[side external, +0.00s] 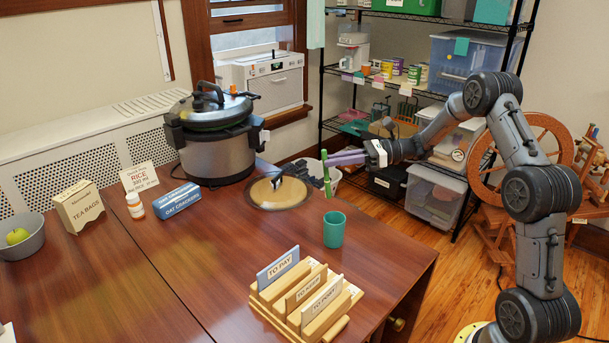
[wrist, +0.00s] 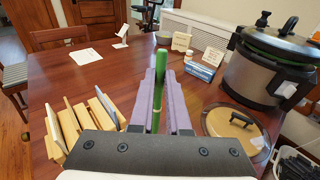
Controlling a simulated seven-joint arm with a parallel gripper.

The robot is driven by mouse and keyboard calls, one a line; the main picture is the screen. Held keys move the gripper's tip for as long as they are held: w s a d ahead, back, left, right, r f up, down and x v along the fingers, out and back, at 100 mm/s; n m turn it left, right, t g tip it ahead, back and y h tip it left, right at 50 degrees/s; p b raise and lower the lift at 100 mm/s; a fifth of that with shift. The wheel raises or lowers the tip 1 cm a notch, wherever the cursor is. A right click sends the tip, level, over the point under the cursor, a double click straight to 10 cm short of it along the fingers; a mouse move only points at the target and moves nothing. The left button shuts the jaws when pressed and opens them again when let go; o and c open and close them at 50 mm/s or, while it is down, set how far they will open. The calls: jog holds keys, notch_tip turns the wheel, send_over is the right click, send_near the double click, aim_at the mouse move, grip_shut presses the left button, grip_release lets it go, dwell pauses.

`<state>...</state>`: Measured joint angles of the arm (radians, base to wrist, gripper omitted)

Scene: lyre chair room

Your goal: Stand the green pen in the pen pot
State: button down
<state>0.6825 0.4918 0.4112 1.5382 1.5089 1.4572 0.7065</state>
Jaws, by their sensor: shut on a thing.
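The green pen (side external: 327,175) is held nearly upright between the purple fingers of my gripper (side external: 334,158). In the wrist view the pen (wrist: 158,88) stands between the two fingers (wrist: 160,105), which are shut on it. The teal pen pot (side external: 334,230) stands upright on the table near its right edge. The pen's lower end is above the pot, near its rim, in the side view; I cannot tell if it is exactly over the opening. The pot does not show in the wrist view.
A wooden letter rack (side external: 305,298) stands in front of the pot. A round lid (side external: 278,193) lies behind and left of it. A large pressure cooker (side external: 215,150), blue crackers box (side external: 176,200) and tea box (side external: 78,206) stand further back. The table's left middle is clear.

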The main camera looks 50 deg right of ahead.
jog(key=shift+s+d+f+m+t, duration=0.3)
jog(key=shift+d+f, duration=0.35)
jog(key=shift+f, duration=1.65)
jog(key=shift+s+d+f+n+t, duration=0.1)
jog(key=shift+d+f+t, duration=0.4)
jog(key=shift+f, duration=1.75)
jog(key=shift+s+d+f+m+t, duration=0.2)
jog(key=shift+d+f, duration=0.55)
jog(key=shift+f, duration=1.55)
jog(key=c, duration=0.8)
grip_release()
jog(key=v, duration=1.3)
jog(key=shift+s+d, duration=0.2)
jog(key=shift+d, duration=0.15)
